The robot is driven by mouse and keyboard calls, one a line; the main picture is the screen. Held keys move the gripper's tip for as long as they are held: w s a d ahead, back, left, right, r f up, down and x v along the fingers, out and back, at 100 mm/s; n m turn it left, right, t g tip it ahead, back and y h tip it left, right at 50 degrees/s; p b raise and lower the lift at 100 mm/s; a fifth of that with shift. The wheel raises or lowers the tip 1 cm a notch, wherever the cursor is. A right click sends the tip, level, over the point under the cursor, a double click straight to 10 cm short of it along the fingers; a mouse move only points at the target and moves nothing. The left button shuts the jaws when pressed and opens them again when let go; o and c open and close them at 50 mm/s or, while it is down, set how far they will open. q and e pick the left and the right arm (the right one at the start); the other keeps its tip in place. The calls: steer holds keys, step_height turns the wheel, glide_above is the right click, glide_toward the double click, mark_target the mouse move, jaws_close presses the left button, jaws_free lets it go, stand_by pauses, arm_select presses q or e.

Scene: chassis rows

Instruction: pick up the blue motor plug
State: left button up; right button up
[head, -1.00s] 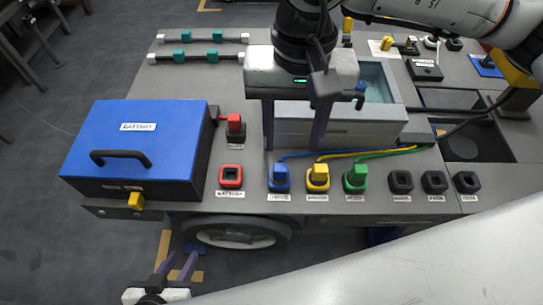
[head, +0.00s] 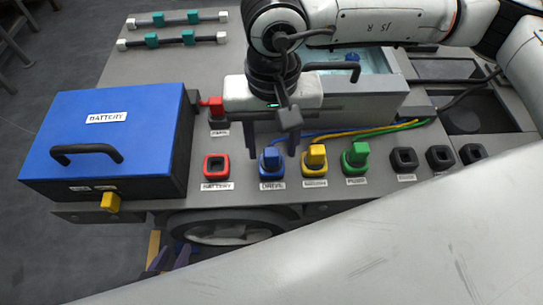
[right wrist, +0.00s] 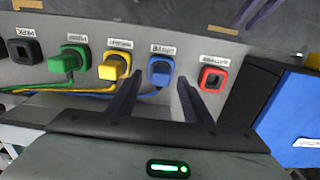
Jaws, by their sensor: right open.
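The blue motor plug (head: 270,157) stands in its socket on the grey panel, between the red-rimmed battery socket and the yellow plug. A blue cable runs from it. My right gripper (head: 275,145) is open above and just behind it in the head view. In the right wrist view the blue plug (right wrist: 160,72) lies beyond the gap between the two purple fingers (right wrist: 157,92), apart from them. My left gripper (head: 168,258) shows only its purple fingers, spread apart, low by the wheel; the rest is hidden by my own arm.
The yellow plug (head: 315,155) and green plug (head: 355,155) stand close to the right, with cables running behind. The empty red-rimmed socket (head: 216,166) and blue battery box (head: 110,130) are at left. A red plug (head: 217,108) and grey bin (head: 385,105) stand behind.

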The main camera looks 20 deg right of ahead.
mark_target(272, 160)
steer(key=shift+a+f, duration=0.1)
steer(key=shift+f, duration=1.3)
jaws_close()
